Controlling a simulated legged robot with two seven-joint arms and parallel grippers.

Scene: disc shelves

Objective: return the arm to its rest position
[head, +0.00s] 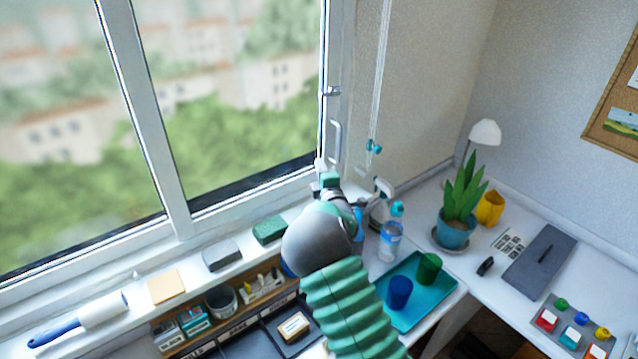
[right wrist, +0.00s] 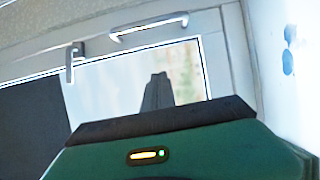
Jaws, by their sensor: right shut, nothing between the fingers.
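My right arm rises from the bottom middle of the head view in a green ribbed sleeve with a grey joint. Its gripper (head: 329,181) is at the window's lower right corner, close to the white frame. In the right wrist view the dark fingers (right wrist: 156,92) are together and empty, in front of the window pane. Whether they touch the window cannot be told. The window (head: 230,100) has a small latch (head: 331,92) and a white pull handle (head: 336,142); these also show in the wrist view as the latch (right wrist: 75,60) and handle (right wrist: 148,27). My left gripper is not in view.
A blind cord (head: 373,147) hangs right of the window. The sill (head: 215,277) holds sponges and a roller. A potted plant (head: 455,232) stands right.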

